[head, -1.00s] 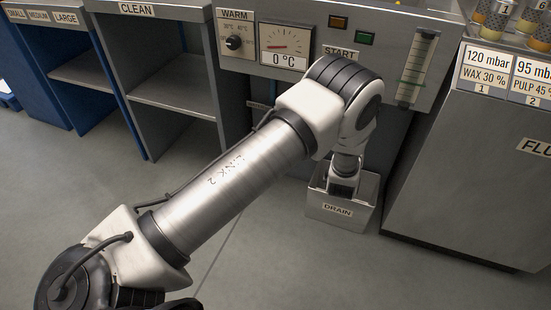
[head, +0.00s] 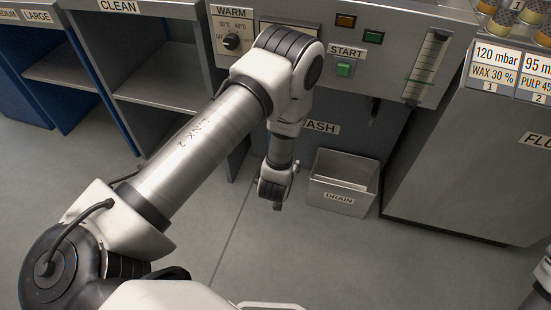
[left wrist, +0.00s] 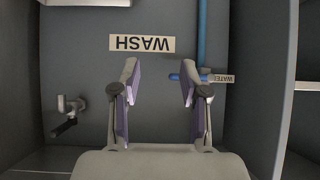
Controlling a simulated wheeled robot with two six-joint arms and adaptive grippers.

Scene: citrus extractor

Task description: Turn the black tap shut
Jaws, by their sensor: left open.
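The black tap (left wrist: 64,126) has a dark lever on a metal body. In the left wrist view it sits at the left on the grey panel, apart from my fingers. In the head view the dark lever (head: 374,110) shows small above the drain bin, and detail is hard to see. My left gripper (head: 274,203) hangs left of the drain bin, in front of the washer panel. In the left wrist view its fingers (left wrist: 160,82) are open and empty, with the upside-down WASH label beyond them. My right gripper is not in view.
The grey drain bin (head: 344,184) stands on the floor. A blue pipe (left wrist: 202,35) with a blue WATER valve (left wrist: 176,77) runs behind my right-hand fingertip in the wrist view. A large grey cabinet (head: 460,150) stands right. Floor at front is free.

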